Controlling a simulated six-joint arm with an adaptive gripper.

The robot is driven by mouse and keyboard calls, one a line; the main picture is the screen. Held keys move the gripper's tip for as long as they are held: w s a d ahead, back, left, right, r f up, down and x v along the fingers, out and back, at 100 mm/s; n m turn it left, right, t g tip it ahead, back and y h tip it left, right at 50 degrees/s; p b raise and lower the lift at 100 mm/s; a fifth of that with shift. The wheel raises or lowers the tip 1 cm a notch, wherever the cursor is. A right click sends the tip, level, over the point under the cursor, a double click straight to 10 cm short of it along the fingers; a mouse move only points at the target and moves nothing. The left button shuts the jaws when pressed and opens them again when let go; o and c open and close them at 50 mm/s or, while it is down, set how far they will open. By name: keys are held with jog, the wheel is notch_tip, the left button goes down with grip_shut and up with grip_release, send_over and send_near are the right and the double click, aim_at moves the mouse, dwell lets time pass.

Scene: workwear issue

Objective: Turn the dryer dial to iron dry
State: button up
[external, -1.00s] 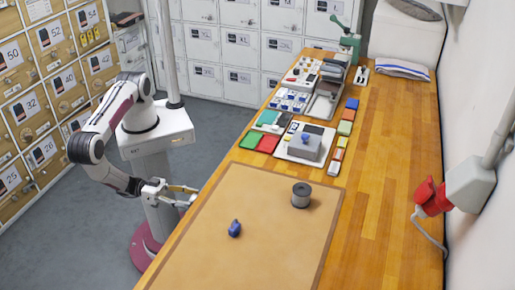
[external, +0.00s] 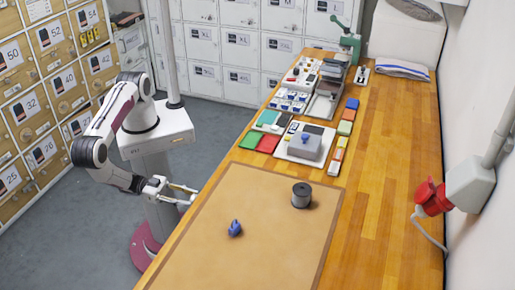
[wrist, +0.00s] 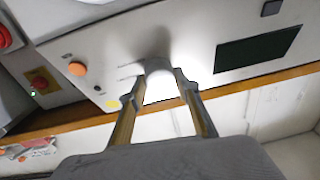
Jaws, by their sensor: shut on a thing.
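In the wrist view, a pale rounded dial (wrist: 157,67) sticks out of a light grey control panel (wrist: 112,50). My gripper (wrist: 160,75) has its two fingers on either side of the dial and is shut on it. The dial's pointer and the iron dry mark cannot be made out. In the external view, my gripper (external: 192,194) is at the left edge of the workbench. The dryer panel and dial cannot be made out there.
The panel also has an orange button (wrist: 77,69) and a dark display (wrist: 257,48). A red knob (wrist: 5,38) is at the left. On the bench mat (external: 270,195) are a grey spool (external: 301,195) and a small blue item (external: 235,228). Lockers (external: 205,80) stand behind.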

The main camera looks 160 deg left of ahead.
jog(key=m+t+h, duration=0.1)
jog(key=m, duration=0.3)
jog(key=m+h, duration=0.1)
jog(key=m, duration=0.2)
jog(key=shift+s+m+t, duration=0.1)
jog(key=shift+m+t, duration=0.3)
jog(key=shift+h, duration=0.3)
jog(key=o, duration=1.1)
jog(key=shift+o, duration=0.2)
jog(key=shift+n, duration=0.4)
